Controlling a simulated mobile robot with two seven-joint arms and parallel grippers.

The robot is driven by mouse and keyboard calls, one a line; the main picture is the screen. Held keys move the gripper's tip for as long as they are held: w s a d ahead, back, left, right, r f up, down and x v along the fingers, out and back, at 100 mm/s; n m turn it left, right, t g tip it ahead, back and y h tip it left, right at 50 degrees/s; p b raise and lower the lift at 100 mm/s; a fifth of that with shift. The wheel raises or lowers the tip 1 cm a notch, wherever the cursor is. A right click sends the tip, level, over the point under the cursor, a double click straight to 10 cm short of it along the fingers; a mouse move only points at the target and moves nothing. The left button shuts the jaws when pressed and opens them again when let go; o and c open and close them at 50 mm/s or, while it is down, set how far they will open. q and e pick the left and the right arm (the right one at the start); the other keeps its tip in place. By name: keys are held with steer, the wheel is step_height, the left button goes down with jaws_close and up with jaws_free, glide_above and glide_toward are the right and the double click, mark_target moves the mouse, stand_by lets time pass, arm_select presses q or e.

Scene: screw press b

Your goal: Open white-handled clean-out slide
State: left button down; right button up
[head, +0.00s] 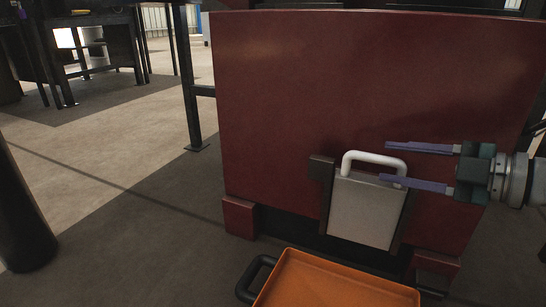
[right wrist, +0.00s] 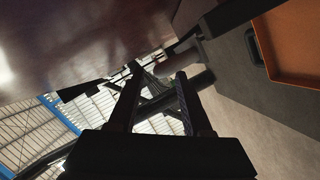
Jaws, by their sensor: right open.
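The clean-out slide (head: 366,210) is a flat grey metal plate, standing upright between dark side guides at the lower front of the red press body (head: 300,100). Its white handle (head: 361,155) is a rounded loop on the plate's top edge. My right gripper (head: 386,162) comes in from the right with its purple fingers apart, one above the other. The fingertips overlap the handle's right part in the head view; I cannot tell whether they touch it. In the right wrist view the open fingers (right wrist: 158,75) point toward the dark guide area. My left gripper is not in view.
An orange tray (head: 335,284) with a black handle (head: 256,279) sits below the slide. A dark frame leg (head: 190,95) stands left of the press. A dark workbench (head: 95,45) is at the far left.

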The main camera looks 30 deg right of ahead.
steer(key=b+x, duration=0.1)
steer(key=x, duration=0.2)
steer(key=shift+d+f, duration=0.1)
steer(key=shift+f, duration=0.05)
steer(key=shift+w+b, duration=0.4)
steer(key=shift+b, duration=0.05)
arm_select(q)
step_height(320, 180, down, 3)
arm_select(e)
steer(key=shift+a, duration=0.2)
jaws_close()
stand_by(0.6)
